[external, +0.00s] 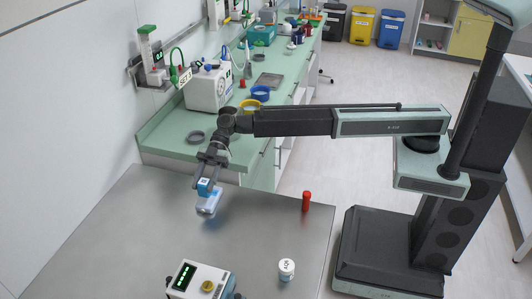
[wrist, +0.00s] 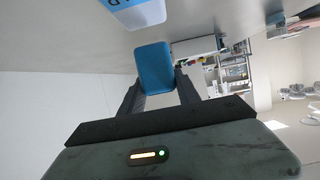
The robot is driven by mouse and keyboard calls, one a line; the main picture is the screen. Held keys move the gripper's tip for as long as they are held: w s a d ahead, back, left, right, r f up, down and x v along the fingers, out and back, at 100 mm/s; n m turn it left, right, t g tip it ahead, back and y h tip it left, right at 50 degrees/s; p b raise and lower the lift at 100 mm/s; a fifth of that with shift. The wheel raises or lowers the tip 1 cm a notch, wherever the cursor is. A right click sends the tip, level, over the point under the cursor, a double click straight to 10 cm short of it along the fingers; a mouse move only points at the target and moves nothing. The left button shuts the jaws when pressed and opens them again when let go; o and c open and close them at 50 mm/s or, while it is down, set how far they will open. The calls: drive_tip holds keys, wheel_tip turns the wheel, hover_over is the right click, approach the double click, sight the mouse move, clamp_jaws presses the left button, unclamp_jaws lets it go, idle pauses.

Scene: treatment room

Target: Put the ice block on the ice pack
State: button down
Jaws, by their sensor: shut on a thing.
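My gripper (external: 207,178) is shut on the blue ice block (external: 204,188) and points down over the steel table. In the wrist view the block (wrist: 154,66) sits between the two dark fingers (wrist: 157,88). The ice pack (external: 209,206), pale blue and white, lies on the table just below the block in the external view. It also shows at the top edge of the wrist view (wrist: 143,14), partly cut off, with some lettering. A gap separates block and pack in the wrist view; in the external view the block overlaps the pack's back end.
The steel table (external: 130,225) is clear around the pack. A red cylinder (external: 306,201), a small white jar (external: 287,269) and a device with a green display (external: 198,282) stand on it. A green counter (external: 172,135) with equipment lies behind.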

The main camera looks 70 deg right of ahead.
sight(204, 191)
drive_tip(key=f+b, duration=0.4)
drive_tip(key=shift+w+a, duration=0.2)
drive_tip(key=shift+w, duration=0.05)
drive_tip(key=shift+r, duration=0.2)
drive_tip(key=shift+f, duration=0.2)
drive_tip(key=c, duration=0.9)
unclamp_jaws()
drive_tip(key=shift+r, duration=0.1)
drive_tip(key=shift+r+p, duration=0.2)
drive_tip(key=shift+p, duration=0.15)
drive_tip(key=p+v, duration=0.1)
drive_tip(key=v, duration=0.3)
drive_tip(key=shift+d, duration=0.15)
drive_tip(key=shift+f, duration=0.1)
